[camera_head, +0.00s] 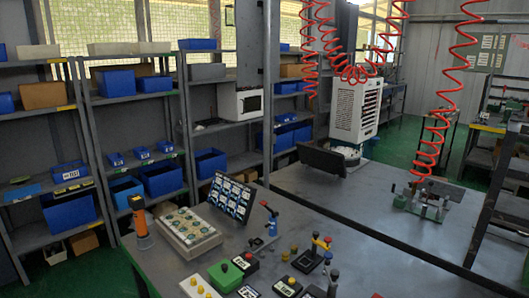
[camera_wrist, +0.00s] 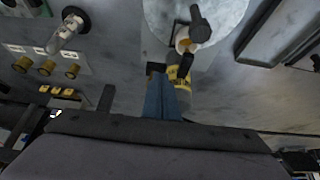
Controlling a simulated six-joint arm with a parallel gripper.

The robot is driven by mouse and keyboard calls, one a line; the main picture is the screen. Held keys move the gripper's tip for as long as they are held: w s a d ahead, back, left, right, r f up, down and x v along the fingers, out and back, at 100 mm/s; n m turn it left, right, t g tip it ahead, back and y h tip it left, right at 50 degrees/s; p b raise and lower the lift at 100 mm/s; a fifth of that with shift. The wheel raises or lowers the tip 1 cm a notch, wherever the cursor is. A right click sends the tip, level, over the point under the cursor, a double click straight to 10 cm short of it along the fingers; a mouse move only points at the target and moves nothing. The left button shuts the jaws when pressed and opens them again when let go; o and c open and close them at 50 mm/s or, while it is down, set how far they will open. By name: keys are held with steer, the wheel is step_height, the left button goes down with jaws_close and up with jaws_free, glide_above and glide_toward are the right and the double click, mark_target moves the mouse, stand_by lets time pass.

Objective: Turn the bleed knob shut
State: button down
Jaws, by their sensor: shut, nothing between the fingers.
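In the wrist view, my gripper (camera_wrist: 169,70) is shut and empty, its narrow fingers pointing up the picture. Just beyond the tips, a dark knob or handle (camera_wrist: 199,24) with an orange and white base stands on a round pale plate (camera_wrist: 160,14). Whether the tips touch it cannot be told. No readable label shows which knob is the bleed knob. In the head view, small blocks with coloured knobs (camera_head: 288,281) stand at the table's front; my gripper is not clearly seen there.
A metal lever fitting (camera_wrist: 68,30) is at the wrist view's upper left, a grey block (camera_wrist: 265,35) at its upper right.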

steer(key=shift+s+a+b, duration=0.15)
steer(key=shift+a+b, duration=0.1)
steer(key=shift+b, duration=0.2)
steer(key=shift+r, duration=0.1)
step_height(320, 180, up, 6)
steer(key=p, duration=0.3)
stand_by(0.5)
steer(key=d+p, duration=0.1)
steer(key=p, duration=0.3)
steer(key=s+r+p, duration=0.1)
steer(key=p, duration=0.3)
steer(key=shift+s+d+p, duration=0.15)
steer(key=shift+d+p, duration=0.15)
steer(key=shift+d, duration=0.05)
steer(key=shift+s+f, duration=0.1)
steer(key=shift+f, duration=0.05)
